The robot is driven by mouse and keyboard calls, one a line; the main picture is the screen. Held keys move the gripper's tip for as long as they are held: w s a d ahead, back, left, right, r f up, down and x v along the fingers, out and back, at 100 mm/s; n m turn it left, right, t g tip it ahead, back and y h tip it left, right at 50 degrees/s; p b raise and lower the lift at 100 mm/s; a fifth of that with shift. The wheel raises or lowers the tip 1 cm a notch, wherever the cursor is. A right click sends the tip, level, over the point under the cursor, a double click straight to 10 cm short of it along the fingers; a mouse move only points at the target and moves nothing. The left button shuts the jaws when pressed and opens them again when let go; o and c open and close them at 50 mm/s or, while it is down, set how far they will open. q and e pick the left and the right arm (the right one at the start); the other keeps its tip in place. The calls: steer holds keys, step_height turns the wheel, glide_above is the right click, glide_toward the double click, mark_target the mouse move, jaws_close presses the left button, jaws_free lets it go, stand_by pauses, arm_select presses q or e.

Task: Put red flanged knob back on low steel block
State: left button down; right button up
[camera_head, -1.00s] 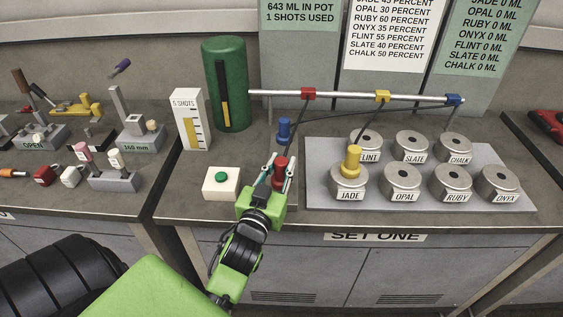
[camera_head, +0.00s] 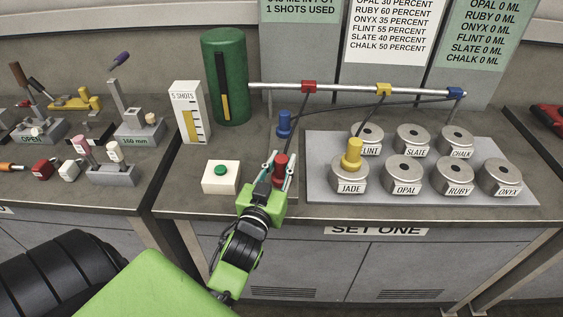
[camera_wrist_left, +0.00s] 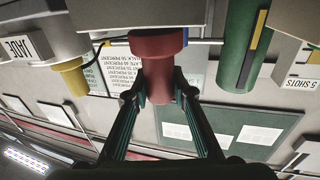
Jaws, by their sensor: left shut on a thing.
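The red flanged knob (camera_head: 280,168) is between the fingers of my left gripper (camera_head: 279,176), on the bench left of the pot tray. In the left wrist view, which is upside down, the fingers (camera_wrist_left: 160,90) are shut on the narrower part of the red knob (camera_wrist_left: 158,60). Its wide flange faces a grey block (camera_wrist_left: 150,12), which looks like the low steel block. I cannot tell whether flange and block touch. In the head view the gripper and knob largely hide that block. My right gripper is not in view.
A blue knob (camera_head: 284,124) stands just behind. A white box with a green button (camera_head: 221,176) is close on the left. The tray (camera_head: 320,190) with several steel pots is on the right; a yellow knob (camera_head: 351,154) sits on JADE. A rail (camera_head: 350,88) with hoses runs behind.

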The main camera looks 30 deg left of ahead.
arm_select(q)
steer(key=shift+f, duration=0.3)
steer(key=c, duration=1.7)
jaws_free()
